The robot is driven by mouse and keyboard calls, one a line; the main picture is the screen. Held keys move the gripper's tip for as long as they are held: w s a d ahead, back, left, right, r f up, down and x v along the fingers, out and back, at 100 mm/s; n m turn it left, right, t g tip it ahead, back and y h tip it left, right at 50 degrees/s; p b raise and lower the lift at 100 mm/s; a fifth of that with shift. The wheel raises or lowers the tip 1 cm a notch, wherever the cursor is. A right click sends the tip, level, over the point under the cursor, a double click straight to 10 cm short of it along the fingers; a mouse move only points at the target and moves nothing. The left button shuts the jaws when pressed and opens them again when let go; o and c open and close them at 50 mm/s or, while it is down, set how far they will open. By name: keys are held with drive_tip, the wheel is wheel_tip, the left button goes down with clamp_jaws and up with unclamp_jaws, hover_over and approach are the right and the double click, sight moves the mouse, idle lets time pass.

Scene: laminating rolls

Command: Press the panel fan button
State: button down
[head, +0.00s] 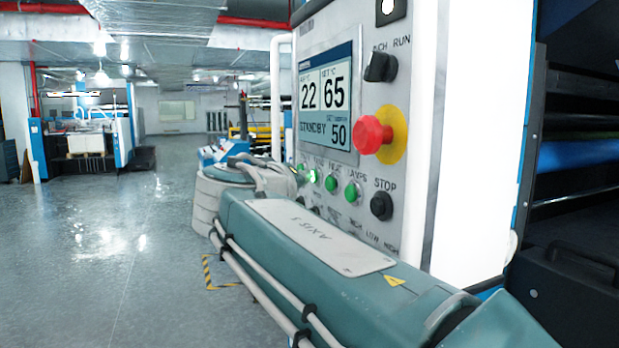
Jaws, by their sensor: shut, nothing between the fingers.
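The control panel (401,146) faces left, with a row of round green buttons below its screen. The lamps button (352,192) is at the right of the row, with another green button (331,183) left of it. Further left, a button (314,175) looks brightly lit. The labels at this left end are too small to read surely, so I cannot tell which one is the fan button. My gripper (292,181) is shut and empty, beside the left end of the row and partly hidden by my arm. Whether it touches a button cannot be told.
A red emergency stop (372,134) on a yellow disc, a black rotary switch (381,67) and a black stop button (381,206) are on the panel. The screen (327,103) reads 22, 65, standby and 50. A white rail (275,95) stands left of the panel. Open floor (110,240) lies left.

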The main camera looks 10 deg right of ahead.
drive_tip(key=shift+s+a, duration=0.15)
drive_tip(key=shift+a, duration=0.55)
drive_tip(key=shift+s+a, duration=0.25)
drive_tip(key=shift+a, duration=0.55)
drive_tip(key=shift+s+a, duration=0.2)
drive_tip(key=shift+a, duration=0.6)
drive_tip(key=shift+s+a, duration=0.25)
drive_tip(key=shift+a, duration=0.55)
drive_tip(key=shift+s, duration=0.1)
